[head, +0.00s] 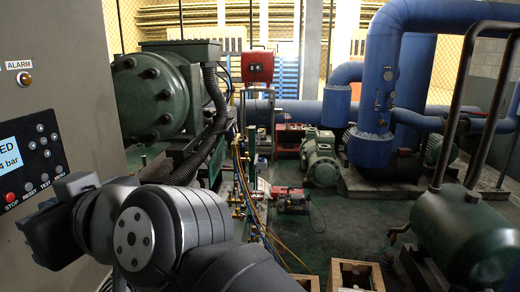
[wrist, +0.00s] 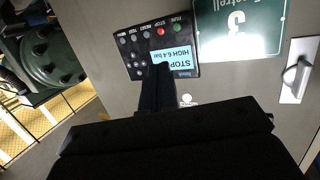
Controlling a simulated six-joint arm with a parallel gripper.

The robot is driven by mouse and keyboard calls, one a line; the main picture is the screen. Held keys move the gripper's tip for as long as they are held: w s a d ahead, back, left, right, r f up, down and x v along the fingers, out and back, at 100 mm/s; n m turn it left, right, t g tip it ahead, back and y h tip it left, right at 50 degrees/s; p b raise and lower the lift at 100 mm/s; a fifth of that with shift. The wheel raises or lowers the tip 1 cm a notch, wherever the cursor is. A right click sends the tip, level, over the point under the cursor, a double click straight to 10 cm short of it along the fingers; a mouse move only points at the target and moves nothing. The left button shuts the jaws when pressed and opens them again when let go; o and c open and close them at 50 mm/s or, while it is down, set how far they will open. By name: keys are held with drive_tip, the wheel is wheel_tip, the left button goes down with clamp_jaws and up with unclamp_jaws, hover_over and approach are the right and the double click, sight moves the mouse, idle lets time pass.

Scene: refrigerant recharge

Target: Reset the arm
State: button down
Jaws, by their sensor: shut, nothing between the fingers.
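My gripper (wrist: 160,68) is shut and empty in the wrist view, its fingers pointing at the control panel (wrist: 127,52) and covering part of its face. A red stop button (wrist: 160,31), a green button (wrist: 176,28) and several grey buttons line the panel. In the head view, my arm is at the lower left, just in front of the panel (head: 38,150). I cannot tell whether the fingers touch the panel.
The panel is on a grey cabinet (head: 60,60) with an alarm lamp (head: 24,79). A green sign (wrist: 238,25) and a door handle (wrist: 297,72) are beside it. Behind stand a green compressor (head: 150,95), hoses, blue pipes (head: 372,100) and a green tank (head: 465,240).

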drive_tip(key=x, duration=0.7)
drive_tip(key=shift+a, duration=0.2)
drive_tip(key=c, duration=2.2)
unclamp_jaws()
drive_tip(key=c, duration=0.7)
unclamp_jaws()
drive_tip(key=o, duration=0.3)
drive_tip(key=shift+s, duration=0.25)
drive_tip(key=o, duration=0.4)
drive_tip(key=s+d+f+n+g, duration=0.2)
drive_tip(key=s+d+g, duration=0.1)
drive_tip(key=s, duration=0.7)
drive_tip(key=shift+f+n+g, duration=0.25)
drive_tip(key=shift+n+g, duration=0.05)
drive_tip(key=s+d+f+n+g+h, duration=0.1)
drive_tip(key=s+d+f+n+g, duration=0.1)
drive_tip(key=s+d+f, duration=0.35)
drive_tip(key=x, duration=0.8)
drive_tip(key=shift+s+r, duration=0.3)
drive_tip(key=shift+r, duration=0.05)
drive_tip(key=shift+a, duration=0.1)
drive_tip(key=v, duration=1)
